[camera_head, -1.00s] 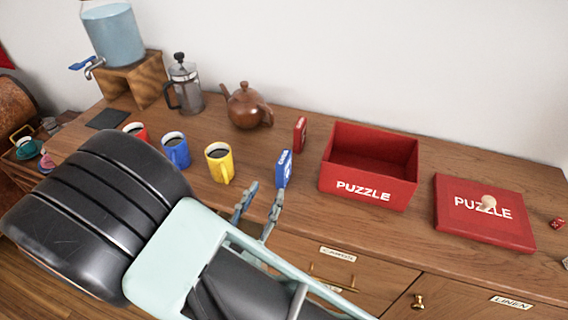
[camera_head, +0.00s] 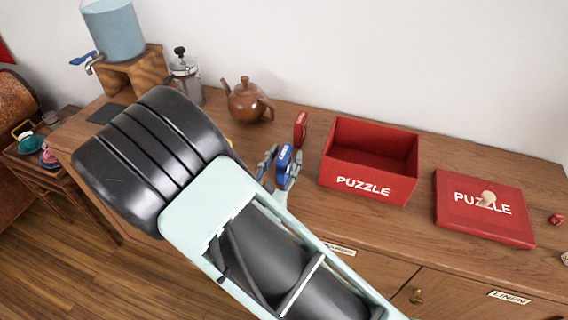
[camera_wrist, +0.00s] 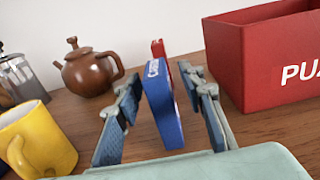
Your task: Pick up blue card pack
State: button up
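The blue card pack (camera_head: 284,164) stands upright on the wooden cabinet top, left of the red puzzle box. In the wrist view the blue card pack (camera_wrist: 162,103) is between the two fingers of my gripper (camera_wrist: 163,118). The fingers are spread, with a visible gap on each side of the pack. In the head view my gripper (camera_head: 278,170) has its fingertips on either side of the pack. A red card pack (camera_head: 300,129) stands just behind it and is partly hidden in the wrist view.
The open red puzzle box (camera_head: 369,161) is close on the right, with its lid (camera_head: 484,208) farther right. A brown teapot (camera_head: 247,101) stands behind left. A yellow mug (camera_wrist: 36,140) is near on the left. A french press (camera_head: 185,78) stands farther left.

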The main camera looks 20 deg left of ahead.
aim_at(284, 152)
grip_shut()
jog(key=shift+r, duration=0.1)
dwell(0.3)
jog(key=shift+r, duration=0.5)
notch_tip(284, 152, up, 2)
jog(key=shift+r+p, duration=0.1)
jog(key=shift+p, duration=0.25)
jog(key=s+d+r+p, duration=0.2)
jog(key=s+r+p, duration=0.2)
jog(key=s+r, duration=0.1)
jog(key=s+d+r+p, duration=0.2)
jog(key=s+r+p, duration=0.2)
jog(key=s, duration=0.4)
jog(key=shift+d+r, duration=0.35)
